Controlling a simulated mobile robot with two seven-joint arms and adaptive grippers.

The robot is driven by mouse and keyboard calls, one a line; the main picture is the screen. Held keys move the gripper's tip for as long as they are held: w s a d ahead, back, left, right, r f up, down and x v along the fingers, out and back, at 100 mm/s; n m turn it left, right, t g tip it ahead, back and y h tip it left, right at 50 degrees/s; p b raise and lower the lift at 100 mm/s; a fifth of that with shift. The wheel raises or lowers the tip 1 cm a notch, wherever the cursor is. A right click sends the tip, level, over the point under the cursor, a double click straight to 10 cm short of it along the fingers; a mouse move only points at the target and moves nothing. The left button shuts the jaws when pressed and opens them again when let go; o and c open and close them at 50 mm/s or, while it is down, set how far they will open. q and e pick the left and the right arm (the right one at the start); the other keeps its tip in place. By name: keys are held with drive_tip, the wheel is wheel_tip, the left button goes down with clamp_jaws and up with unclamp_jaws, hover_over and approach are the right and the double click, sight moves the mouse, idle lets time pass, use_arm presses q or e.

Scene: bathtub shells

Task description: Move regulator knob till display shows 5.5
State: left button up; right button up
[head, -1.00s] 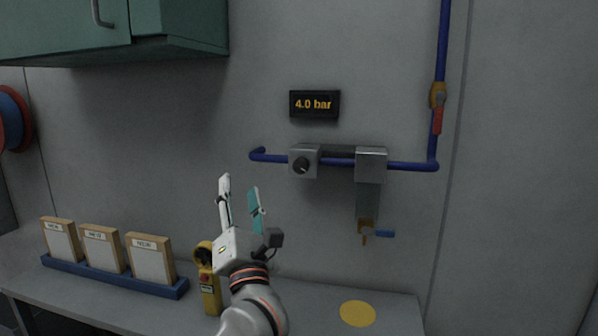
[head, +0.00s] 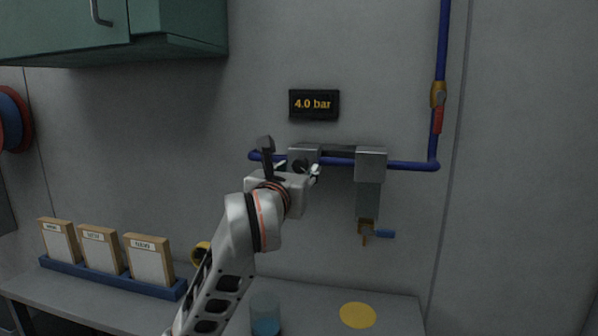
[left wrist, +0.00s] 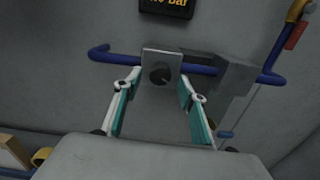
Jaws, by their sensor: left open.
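The dark display (head: 314,104) on the wall reads 4.0 bar; its lower part also shows in the left wrist view (left wrist: 166,6). Below it, the grey regulator box (head: 305,150) sits on the blue pipe. Its round black knob (left wrist: 160,74) faces me and shows clearly in the left wrist view. In the head view my gripper partly hides the knob. My left gripper (head: 298,170) is open, with one finger (left wrist: 122,100) on the left and the other (left wrist: 196,105) on the right of the knob. My right gripper is not in view.
A second grey box (head: 371,163) with a spout and blue-handled tap (head: 384,233) hangs to the right. A red-handled valve (head: 438,105) is on the vertical pipe.

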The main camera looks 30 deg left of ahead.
use_arm(q)
drive_tip(key=shift+x, duration=1)
drive_tip(key=shift+c, duration=0.4)
drive_tip(key=c, duration=1)
